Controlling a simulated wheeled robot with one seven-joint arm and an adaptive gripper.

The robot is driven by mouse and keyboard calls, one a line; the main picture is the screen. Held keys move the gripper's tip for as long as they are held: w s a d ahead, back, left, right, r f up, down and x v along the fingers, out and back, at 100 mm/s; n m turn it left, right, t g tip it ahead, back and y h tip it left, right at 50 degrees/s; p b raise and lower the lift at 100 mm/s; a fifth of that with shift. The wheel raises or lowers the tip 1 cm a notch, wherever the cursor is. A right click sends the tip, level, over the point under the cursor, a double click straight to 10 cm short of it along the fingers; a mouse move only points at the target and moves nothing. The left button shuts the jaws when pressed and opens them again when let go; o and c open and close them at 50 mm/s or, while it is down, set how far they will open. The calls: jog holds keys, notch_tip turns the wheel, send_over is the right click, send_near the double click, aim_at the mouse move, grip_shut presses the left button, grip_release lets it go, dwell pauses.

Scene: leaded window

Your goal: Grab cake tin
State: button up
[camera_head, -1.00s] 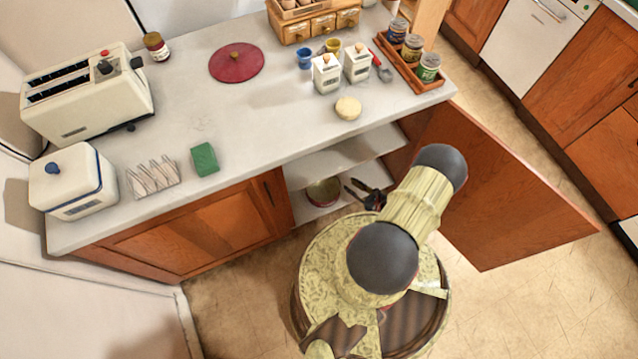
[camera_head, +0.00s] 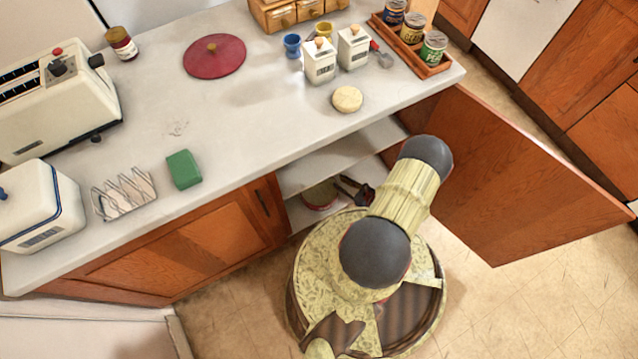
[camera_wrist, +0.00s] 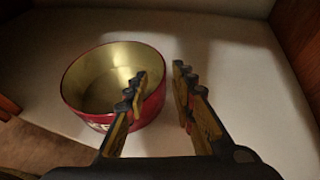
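The cake tin (camera_wrist: 85,88) is a round, open, red tin with a gold-coloured inside. It stands upright on a pale shelf in the cupboard. In the head view the cake tin (camera_head: 320,196) shows small and partly hidden inside the open cupboard. My gripper (camera_wrist: 157,75) is open and empty in the wrist view. Its left finger overlaps the tin's right side in the picture, and its right finger is over bare shelf. I cannot tell whether the left finger touches the tin. In the head view my gripper (camera_head: 350,189) is just right of the tin.
The open cupboard door (camera_head: 530,185) stands out to the right of my arm. A shelf (camera_head: 345,158) lies above the tin. The worktop (camera_head: 240,110) holds a round red lid (camera_head: 214,60), a toaster (camera_head: 58,110), a green block (camera_head: 184,170) and white canisters (camera_head: 353,48).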

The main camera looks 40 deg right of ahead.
jog(key=b+x, duration=0.2)
jog(key=x, duration=0.4)
jog(key=shift+w+f+b, duration=0.2)
jog(key=shift+f+b, duration=0.05)
jog(key=shift+b, duration=0.1)
jog(key=shift+w+f, duration=0.1)
jog(key=shift+w, duration=0.55)
jog(key=shift+c, duration=1.3)
jog(key=c, duration=0.4)
